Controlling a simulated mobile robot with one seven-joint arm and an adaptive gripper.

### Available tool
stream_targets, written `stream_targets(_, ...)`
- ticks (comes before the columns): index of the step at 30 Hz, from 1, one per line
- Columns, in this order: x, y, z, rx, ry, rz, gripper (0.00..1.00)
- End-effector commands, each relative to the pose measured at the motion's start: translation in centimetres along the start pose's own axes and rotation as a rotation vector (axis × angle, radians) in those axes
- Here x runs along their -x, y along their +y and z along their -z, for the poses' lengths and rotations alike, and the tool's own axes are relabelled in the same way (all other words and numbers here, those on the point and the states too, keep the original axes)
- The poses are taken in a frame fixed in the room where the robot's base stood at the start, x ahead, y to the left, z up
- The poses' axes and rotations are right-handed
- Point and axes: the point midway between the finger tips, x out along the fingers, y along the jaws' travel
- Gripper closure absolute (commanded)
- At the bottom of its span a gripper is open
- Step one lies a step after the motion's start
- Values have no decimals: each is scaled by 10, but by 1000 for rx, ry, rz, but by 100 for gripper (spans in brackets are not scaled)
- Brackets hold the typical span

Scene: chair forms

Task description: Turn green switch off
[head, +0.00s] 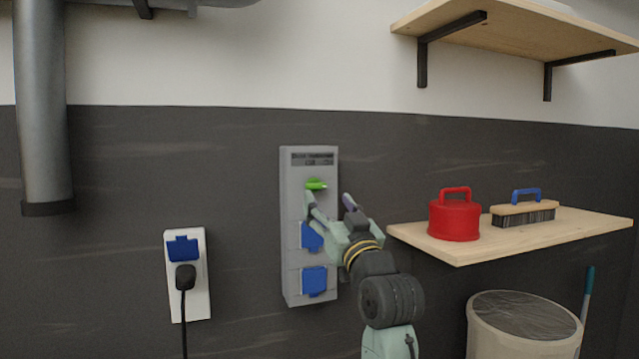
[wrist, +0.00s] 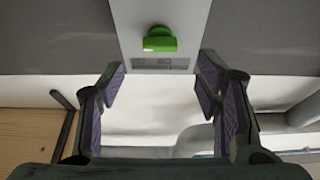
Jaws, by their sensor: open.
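The green switch (head: 316,184) is a small green knob on the upper part of a grey wall box (head: 290,240). In the wrist view the switch (wrist: 160,40) sits at the top centre, and its bar lies across the picture. My gripper (head: 328,198) is in front of the box, just below and to the right of the switch in the head view. In the wrist view my gripper (wrist: 157,88) is open and empty, with its purple-padded fingers spread either side. The switch lies beyond the fingertips, and no contact shows.
Blue socket covers (head: 314,281) are on the box below the switch. A white outlet (head: 201,245) with a black plug (head: 185,277) is at left. A wooden shelf (head: 460,250) at right holds a red container (head: 454,218) and a brush (head: 523,213). A bin (head: 478,325) stands below.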

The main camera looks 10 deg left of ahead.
Motion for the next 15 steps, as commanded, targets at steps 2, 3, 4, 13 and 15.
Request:
stream_targets(2,-18,-1,3,-2,-2,1,42)
stream_targets(3,-26,-1,3,-2,-3,1,42)
stream_targets(4,-31,-1,3,-1,-1,1,42)
stream_targets(13,-62,-1,1,1,0,1,42)
stream_targets(15,-64,-1,0,1,0,0,42)
